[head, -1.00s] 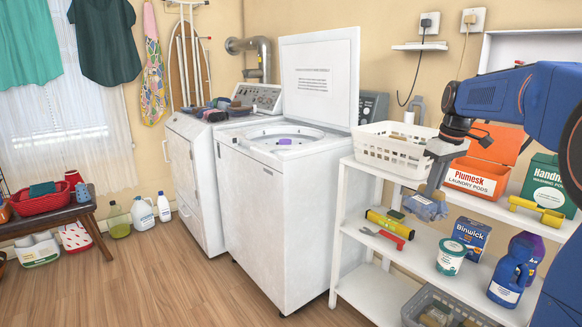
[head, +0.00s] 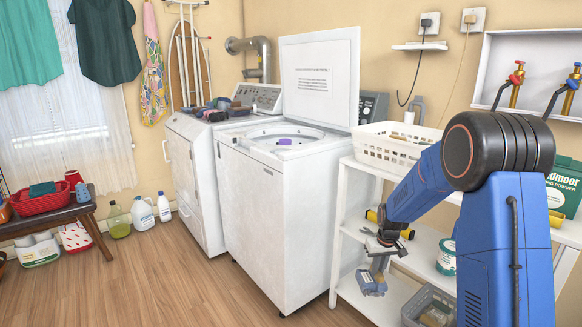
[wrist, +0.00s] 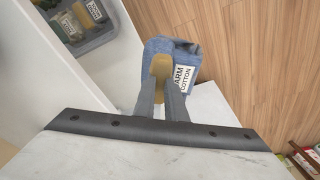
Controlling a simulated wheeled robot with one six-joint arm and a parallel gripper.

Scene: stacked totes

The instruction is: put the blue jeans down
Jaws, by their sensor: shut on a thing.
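The blue jeans (head: 371,284) are a small folded blue bundle with a white label. They hang below my gripper (head: 377,266), in front of the shelf unit's left end and beside the washer. In the wrist view the jeans (wrist: 187,50) show a label reading "ARM COTTON" and a tan patch between the fingers. My gripper (wrist: 163,98) is shut on them. Wooden floor shows past the jeans in the wrist view.
The white washer (head: 275,215) stands open-lidded to the left. The white shelf unit (head: 345,235) holds a white basket (head: 388,150) on top, and a grey bin (head: 429,302) sits at its bottom. The wooden floor (head: 130,265) at left is clear.

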